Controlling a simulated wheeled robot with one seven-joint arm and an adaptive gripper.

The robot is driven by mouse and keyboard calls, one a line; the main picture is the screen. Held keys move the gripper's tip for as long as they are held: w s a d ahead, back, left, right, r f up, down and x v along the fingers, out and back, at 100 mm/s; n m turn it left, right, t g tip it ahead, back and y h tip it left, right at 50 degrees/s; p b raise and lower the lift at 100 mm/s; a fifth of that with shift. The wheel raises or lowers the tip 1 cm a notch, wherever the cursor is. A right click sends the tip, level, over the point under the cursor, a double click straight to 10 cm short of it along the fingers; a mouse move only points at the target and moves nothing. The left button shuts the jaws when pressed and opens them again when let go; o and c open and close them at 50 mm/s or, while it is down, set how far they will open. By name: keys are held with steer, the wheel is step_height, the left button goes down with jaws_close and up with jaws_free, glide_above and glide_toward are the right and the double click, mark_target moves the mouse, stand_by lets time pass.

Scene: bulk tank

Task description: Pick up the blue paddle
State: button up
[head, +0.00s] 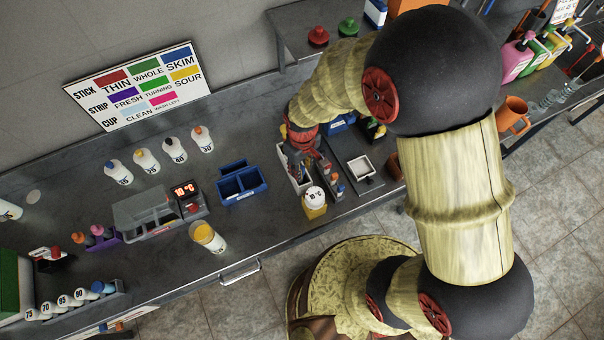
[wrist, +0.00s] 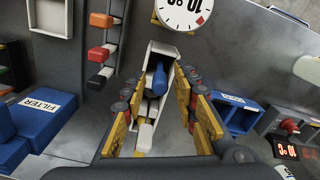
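The blue paddle (wrist: 158,80) lies in a narrow white holder (wrist: 172,50) in the wrist view, with white pieces beside and below it. My gripper (wrist: 163,92) is open, with its yellow-padded fingers to the left and right of the holder. The blue paddle shows between the fingers, and I see no clear contact. In the head view my gripper (head: 300,150) is over the far end of the white holder (head: 303,184). I cannot make out the paddle there; my gripper and arm cover that end.
A round dial (wrist: 183,10) on a yellow container (head: 315,212) stands close by the holder. A rack of coloured pieces (wrist: 104,45), blue filter boxes (wrist: 45,122) and a blue two-part bin (head: 241,185) flank it. The bench (head: 275,222) has some bare room in front.

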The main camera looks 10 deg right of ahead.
steer(key=c, duration=0.6)
jaws_close()
steer(key=shift+r, duration=0.1)
